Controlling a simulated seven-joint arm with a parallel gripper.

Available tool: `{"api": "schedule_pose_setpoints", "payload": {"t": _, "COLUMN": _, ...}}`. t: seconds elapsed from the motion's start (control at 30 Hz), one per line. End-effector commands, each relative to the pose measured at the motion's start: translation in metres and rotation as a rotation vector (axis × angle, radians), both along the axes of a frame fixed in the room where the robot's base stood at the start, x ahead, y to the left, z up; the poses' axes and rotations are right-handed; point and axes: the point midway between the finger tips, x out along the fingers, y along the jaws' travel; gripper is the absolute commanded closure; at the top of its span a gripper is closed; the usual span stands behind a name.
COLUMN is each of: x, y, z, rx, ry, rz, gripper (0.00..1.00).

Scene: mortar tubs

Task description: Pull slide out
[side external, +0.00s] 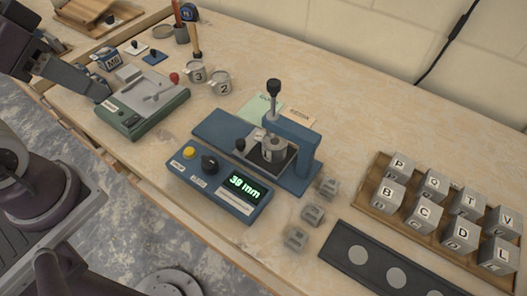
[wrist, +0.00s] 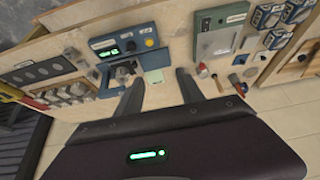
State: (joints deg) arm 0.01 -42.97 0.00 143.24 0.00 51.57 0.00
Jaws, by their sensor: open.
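A blue test stand (side external: 305,135) with an upright plunger and black top knob stands mid-bench. Under the plunger, a dark plate that looks like the slide (side external: 278,169) carries a small grey tub (side external: 270,150). A small black knob (side external: 240,145) stands at the plate's left end. The stand's control box (side external: 215,180) reads 38 mm. In the wrist view the stand (wrist: 125,72) is upper left, partly behind a finger. My gripper (wrist: 158,78) is open and empty, apart from the stand. In the side view its finger (side external: 75,78) is at the upper left, near a green device.
The green device (side external: 150,108) has a grey top and red knob. Lettered cubes sit in a wooden rack (side external: 385,222) at right. Several grey blocks (side external: 312,214) and a dark strip with round discs (side external: 345,250) lie near the front edge.

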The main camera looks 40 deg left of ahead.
Motion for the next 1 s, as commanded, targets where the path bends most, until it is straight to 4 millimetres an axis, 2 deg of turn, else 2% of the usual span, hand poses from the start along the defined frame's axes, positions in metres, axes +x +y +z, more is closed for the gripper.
{"api": "schedule_pose_setpoints", "payload": {"t": 0.17, "x": 0.000, "y": 0.000, "z": 0.000, "rx": 0.000, "ry": 0.000, "rz": 0.000, "gripper": 0.55}}
{"api": "schedule_pose_setpoints", "payload": {"t": 0.2, "x": 0.000, "y": 0.000, "z": 0.000, "rx": 0.000, "ry": 0.000, "rz": 0.000, "gripper": 0.57}}
{"api": "schedule_pose_setpoints", "payload": {"t": 0.27, "x": 0.001, "y": 0.000, "z": 0.000, "rx": -0.003, "ry": 0.005, "rz": 0.004, "gripper": 0.69}}
{"api": "schedule_pose_setpoints", "payload": {"t": 0.33, "x": 0.010, "y": -0.003, "z": 0.002, "rx": -0.025, "ry": 0.038, "rz": 0.023, "gripper": 0.71}}
{"api": "schedule_pose_setpoints", "payload": {"t": 0.43, "x": 0.042, "y": -0.013, "z": 0.004, "rx": -0.094, "ry": 0.146, "rz": 0.096, "gripper": 0.71}}
{"api": "schedule_pose_setpoints", "payload": {"t": 0.53, "x": 0.088, "y": -0.028, "z": -0.007, "rx": -0.179, "ry": 0.292, "rz": 0.212, "gripper": 0.71}}
{"api": "schedule_pose_setpoints", "payload": {"t": 0.57, "x": 0.103, "y": -0.033, "z": -0.014, "rx": -0.202, "ry": 0.336, "rz": 0.249, "gripper": 0.71}}
{"api": "schedule_pose_setpoints", "payload": {"t": 0.67, "x": 0.149, "y": -0.051, "z": -0.049, "rx": -0.269, "ry": 0.497, "rz": 0.388, "gripper": 0.71}}
{"api": "schedule_pose_setpoints", "payload": {"t": 0.7, "x": 0.165, "y": -0.058, "z": -0.067, "rx": -0.289, "ry": 0.558, "rz": 0.443, "gripper": 0.71}}
{"api": "schedule_pose_setpoints", "payload": {"t": 0.8, "x": 0.195, "y": -0.074, "z": -0.115, "rx": -0.325, "ry": 0.692, "rz": 0.575, "gripper": 0.71}}
{"api": "schedule_pose_setpoints", "payload": {"t": 0.9, "x": 0.210, "y": -0.085, "z": -0.154, "rx": -0.340, "ry": 0.784, "rz": 0.671, "gripper": 0.71}}
{"api": "schedule_pose_setpoints", "payload": {"t": 1.0, "x": 0.216, "y": -0.090, "z": -0.175, "rx": -0.347, "ry": 0.828, "rz": 0.722, "gripper": 0.71}}
